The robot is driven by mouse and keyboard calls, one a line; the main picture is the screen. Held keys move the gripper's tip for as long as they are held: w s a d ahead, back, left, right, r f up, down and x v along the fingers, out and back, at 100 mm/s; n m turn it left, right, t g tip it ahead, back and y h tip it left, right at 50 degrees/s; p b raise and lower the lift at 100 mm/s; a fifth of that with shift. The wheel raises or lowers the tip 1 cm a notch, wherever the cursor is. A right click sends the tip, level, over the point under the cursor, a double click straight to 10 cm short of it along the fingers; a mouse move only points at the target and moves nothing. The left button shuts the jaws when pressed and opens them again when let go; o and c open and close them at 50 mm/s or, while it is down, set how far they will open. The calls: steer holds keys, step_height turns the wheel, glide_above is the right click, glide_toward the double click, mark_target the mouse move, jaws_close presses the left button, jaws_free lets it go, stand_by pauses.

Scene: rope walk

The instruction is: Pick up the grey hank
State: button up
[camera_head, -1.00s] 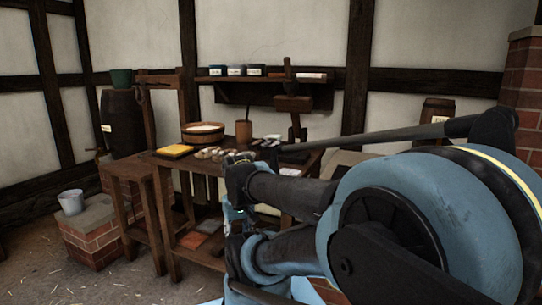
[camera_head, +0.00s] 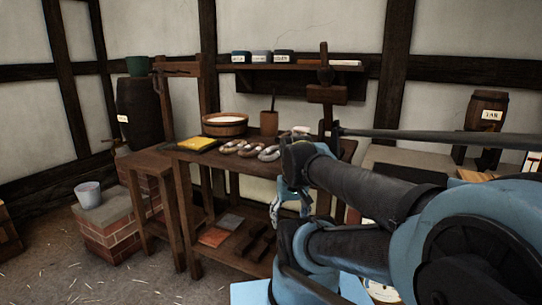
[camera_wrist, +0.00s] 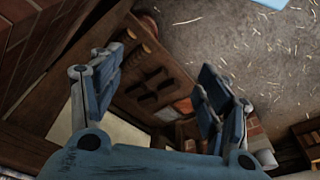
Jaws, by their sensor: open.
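A row of several coiled hanks lies on the wooden workbench (camera_head: 200,158). The grey hank (camera_head: 269,153) looks to be the one at the right end of the row, close to my arm in the picture. My gripper (camera_head: 291,203) hangs beside the bench, lower in the picture than the hanks and apart from them. In the wrist view my gripper's two fingers (camera_wrist: 162,65) are spread wide with nothing between them, seen over the bench. I cannot make out the grey hank for sure in the wrist view.
A lower shelf holds flat pieces (camera_head: 214,237). A post (camera_head: 325,95) rises behind the row. A bucket (camera_head: 88,195) stands on bricks at left. The floor at front left is open.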

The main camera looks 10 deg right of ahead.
steer(key=w+r+m+g, duration=0.1)
steer(key=w+r+m, duration=0.3)
steer(key=w+r, duration=1.4)
step_height(320, 180, up, 10)
steer(key=m+g, duration=0.1)
steer(key=m, duration=0.2)
glide_above(272, 147)
steer(key=s, duration=0.5)
steer(key=f, duration=0.7)
steer(key=a+f, duration=0.1)
steer(key=f, duration=0.3)
steer(key=shift+f, duration=0.35)
steer(key=shift+w+d+f, duration=0.1)
steer(key=shift+f, duration=1.25)
steer(key=shift+w+f, duration=0.1)
steer(key=shift+f, duration=1.2)
steer(key=c, duration=0.9)
